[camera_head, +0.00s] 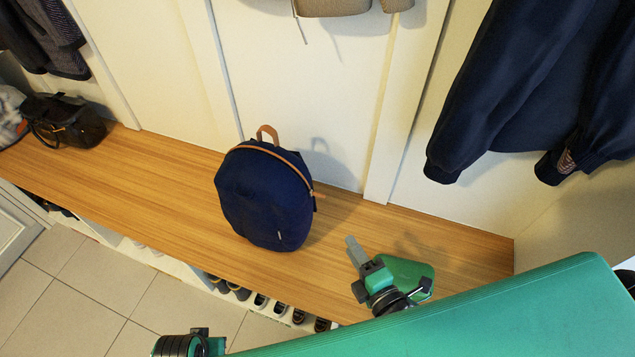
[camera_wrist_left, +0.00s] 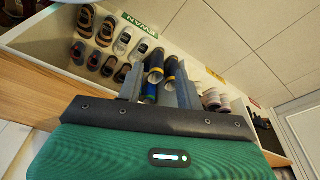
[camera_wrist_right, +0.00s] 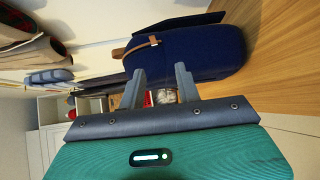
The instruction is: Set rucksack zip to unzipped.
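The navy rucksack (camera_head: 262,200) stands upright on the wooden bench, with a tan loop handle (camera_head: 267,133) on top. A tan zip line (camera_head: 285,157) arches over its upper edge, with a small tan tab (camera_head: 318,194) at the right end. I see no clear gap along it. My right gripper (camera_head: 353,244) is to the right of the rucksack, apart from it. In the right wrist view its fingers (camera_wrist_right: 160,78) are apart and empty, with the rucksack (camera_wrist_right: 185,58) beyond them. My left gripper (camera_wrist_left: 158,82) is open and empty, facing the shoe cubbies.
The wooden bench (camera_head: 130,182) is clear left of the rucksack up to a dark bag (camera_head: 75,122). Shoes (camera_head: 260,302) sit in cubbies below. Dark jackets (camera_head: 520,85) hang at the right above the bench. The panelled wall (camera_head: 300,80) is close behind the rucksack.

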